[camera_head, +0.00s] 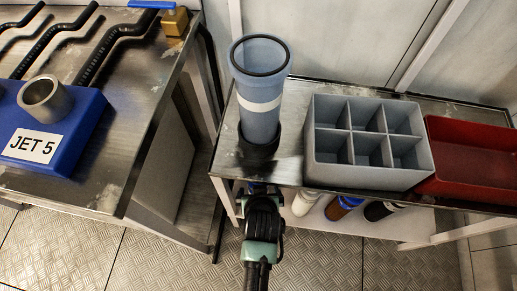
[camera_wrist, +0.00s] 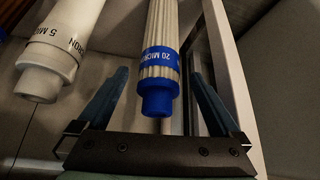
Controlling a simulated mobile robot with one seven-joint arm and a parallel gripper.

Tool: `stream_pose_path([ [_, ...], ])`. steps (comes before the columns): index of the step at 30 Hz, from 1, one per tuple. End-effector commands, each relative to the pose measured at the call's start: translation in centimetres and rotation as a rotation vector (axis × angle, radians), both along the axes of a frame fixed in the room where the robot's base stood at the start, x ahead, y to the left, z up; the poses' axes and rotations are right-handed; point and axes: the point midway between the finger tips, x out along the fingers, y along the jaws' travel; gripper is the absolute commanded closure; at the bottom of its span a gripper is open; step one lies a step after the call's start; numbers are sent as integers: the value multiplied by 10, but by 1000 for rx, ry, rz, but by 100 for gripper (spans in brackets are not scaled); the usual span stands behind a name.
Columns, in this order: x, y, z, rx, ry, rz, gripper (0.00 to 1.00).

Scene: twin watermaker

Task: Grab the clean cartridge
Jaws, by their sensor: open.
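A pale, pleated cartridge (camera_wrist: 162,45) with a blue end cap marked 20 MICRON lies between my gripper's fingers in the wrist view. Its pleats look pale, with no clear staining. My gripper (camera_wrist: 158,78) is open, one finger on each side, with gaps showing beside the cap. A smooth white cartridge (camera_wrist: 58,50) marked 5 MICRON lies to the left of the left finger. In the head view my gripper (camera_head: 259,192) reaches under the front edge of the steel table, with a bit of blue there; the table hides most of the 20 MICRON cartridge.
A clear housing (camera_head: 258,108) stands on the steel table beside a grey divided box (camera_head: 368,176) and a red tray (camera_head: 470,185). On the lower shelf lie a white (camera_head: 303,203), a brown (camera_head: 340,209) and a black-ended cartridge (camera_head: 378,211). A pale table frame (camera_wrist: 238,90) rises close right of my gripper.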

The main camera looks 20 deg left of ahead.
Motion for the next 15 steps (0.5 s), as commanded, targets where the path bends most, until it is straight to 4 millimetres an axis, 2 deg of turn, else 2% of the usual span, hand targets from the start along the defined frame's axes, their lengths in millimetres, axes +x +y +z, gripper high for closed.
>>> stream_pose_path([
  [6,13,7,0,1,-2,0,0],
  [12,29,15,-31,0,0,0,0],
  [15,34,18,-40,0,-1,-1,0],
])
